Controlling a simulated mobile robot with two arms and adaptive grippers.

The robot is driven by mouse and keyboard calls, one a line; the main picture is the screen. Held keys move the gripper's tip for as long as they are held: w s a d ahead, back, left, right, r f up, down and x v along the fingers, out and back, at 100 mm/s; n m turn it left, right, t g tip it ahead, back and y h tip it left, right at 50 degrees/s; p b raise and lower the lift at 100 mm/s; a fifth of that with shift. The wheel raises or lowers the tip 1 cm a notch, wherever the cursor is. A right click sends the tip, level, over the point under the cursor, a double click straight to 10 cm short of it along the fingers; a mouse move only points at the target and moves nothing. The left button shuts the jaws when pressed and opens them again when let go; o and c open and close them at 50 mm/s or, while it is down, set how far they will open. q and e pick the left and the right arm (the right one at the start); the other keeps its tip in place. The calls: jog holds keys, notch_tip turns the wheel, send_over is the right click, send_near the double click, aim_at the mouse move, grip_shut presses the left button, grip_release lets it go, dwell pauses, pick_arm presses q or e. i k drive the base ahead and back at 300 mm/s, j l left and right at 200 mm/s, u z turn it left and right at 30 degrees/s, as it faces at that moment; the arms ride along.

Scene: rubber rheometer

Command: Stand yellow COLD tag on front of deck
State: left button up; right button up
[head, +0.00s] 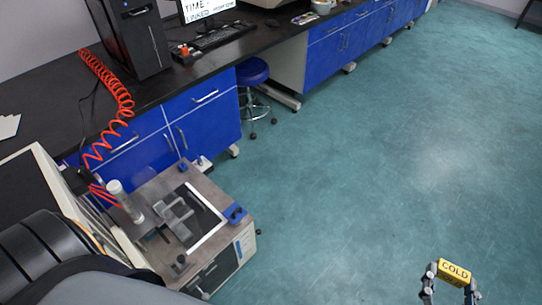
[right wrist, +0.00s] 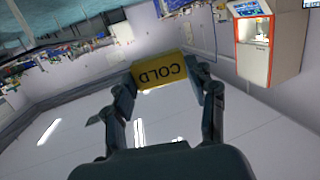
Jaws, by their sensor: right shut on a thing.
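The yellow COLD tag (head: 455,270) is between the fingertips of my right gripper (head: 452,276), at the bottom right of the head view. The gripper is shut on it and holds it out over the floor, well to the right of the deck. In the right wrist view the tag (right wrist: 160,72) spans the gap between both fingers, with its lettering upside down. The rheometer's grey-brown deck (head: 222,205) is at the lower left of the head view, with a dark white-edged recess and metal parts on it. My left gripper is not in view.
A blue block (head: 236,213) sits at the deck's right corner. A clear upright cylinder (head: 124,200) and a red coiled hose (head: 112,90) are at its left. A blue stool (head: 252,72) and blue cabinets (head: 205,115) stand behind. The green floor (head: 380,160) is clear.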

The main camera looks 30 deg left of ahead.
aim_at(207, 192)
jog(key=i+l, duration=0.2)
jog(key=i, duration=0.4)
jog(key=i+l+z, duration=0.15)
jog(key=i, duration=0.45)
jog(key=i+l, duration=0.15)
jog(key=i, duration=0.5)
jog(key=i+u, duration=0.25)
jog(key=u, duration=0.2)
jog(key=i+u, duration=0.25)
jog(key=u, duration=0.15)
jog(key=i+l+u, duration=0.15)
jog(key=u, duration=0.3)
jog(key=i+l+u, duration=0.25)
jog(key=u, duration=0.15)
jog(key=i+u, duration=0.15)
jog(key=u, duration=0.3)
jog(key=i+l+u, duration=0.1)
jog(key=u, duration=0.3)
jog(key=i+l+u, duration=0.1)
jog(key=u, duration=0.35)
jog(key=i+l+u, duration=0.15)
jog(key=u, duration=0.3)
jog(key=l+u, duration=0.2)
jog(key=u, duration=0.2)
jog(key=i+l, duration=0.05)
